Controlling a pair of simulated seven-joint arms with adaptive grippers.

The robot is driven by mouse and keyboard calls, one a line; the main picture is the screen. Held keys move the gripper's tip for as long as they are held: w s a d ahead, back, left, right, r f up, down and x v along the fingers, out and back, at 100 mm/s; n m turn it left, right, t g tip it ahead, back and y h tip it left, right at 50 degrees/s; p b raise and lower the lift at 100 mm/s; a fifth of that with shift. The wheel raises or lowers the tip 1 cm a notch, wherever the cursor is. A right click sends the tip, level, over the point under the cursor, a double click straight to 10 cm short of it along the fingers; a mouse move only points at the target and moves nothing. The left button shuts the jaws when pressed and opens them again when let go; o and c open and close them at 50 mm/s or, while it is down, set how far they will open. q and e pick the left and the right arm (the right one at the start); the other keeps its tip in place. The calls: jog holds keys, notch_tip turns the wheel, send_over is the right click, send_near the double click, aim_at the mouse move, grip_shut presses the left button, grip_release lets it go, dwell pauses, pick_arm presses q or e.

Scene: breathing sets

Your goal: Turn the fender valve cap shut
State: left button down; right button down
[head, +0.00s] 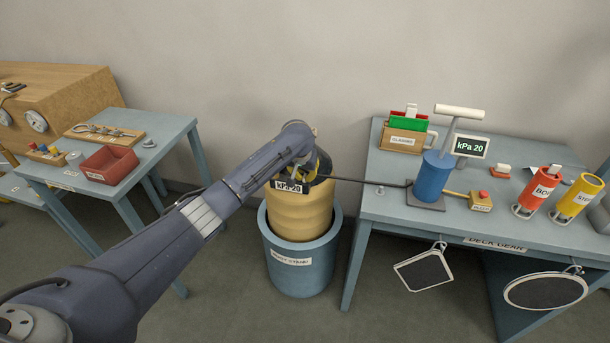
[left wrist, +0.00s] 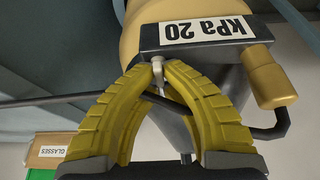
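The fender (head: 300,215) is a tan, rounded cylinder standing upright in a blue round stand (head: 300,265). A dark box reading "kPa 20" (head: 290,187) sits at its top; it shows upside down in the left wrist view (left wrist: 205,30). My left gripper (head: 318,165) is over the fender's top. In the left wrist view its yellow fingers (left wrist: 159,72) come together on a small pale piece (left wrist: 157,66), which looks like the valve cap, beside the box. The fingers hide much of it, and its turn angle cannot be told.
A dark hose runs from the fender to a blue pump (head: 432,178) on the right table (head: 385,205). A brass-coloured cylinder (left wrist: 268,80) projects beside the box. Red and yellow canisters stand farther right. A left table holds a red tray (head: 108,165).

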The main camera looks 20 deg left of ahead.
pick_arm(q)
jog(key=m+h, duration=0.1)
jog(key=m, duration=0.2)
jog(key=m+h, duration=0.1)
jog(key=m, duration=0.1)
jog(key=shift+d+m+g, duration=0.1)
jog(key=shift+m+g, duration=0.2)
jog(key=shift+m, duration=0.1)
jog(key=m, duration=0.2)
jog(key=m+g+h, duration=0.1)
jog(key=m, duration=0.1)
jog(key=m+h, duration=0.1)
jog(key=m, duration=0.1)
jog(key=shift+s+d+g, duration=0.2)
jog(key=shift+d+g, duration=0.05)
jog(key=shift+g, duration=0.15)
jog(key=m+g, duration=0.1)
jog(key=m, duration=0.2)
jog(key=m+g, duration=0.1)
jog(key=m, duration=0.2)
jog(key=shift+s+h, duration=0.2)
jog(key=shift+h, duration=0.1)
jog(key=c, duration=1.5)
grip_release()
jog(key=shift+c, duration=0.2)
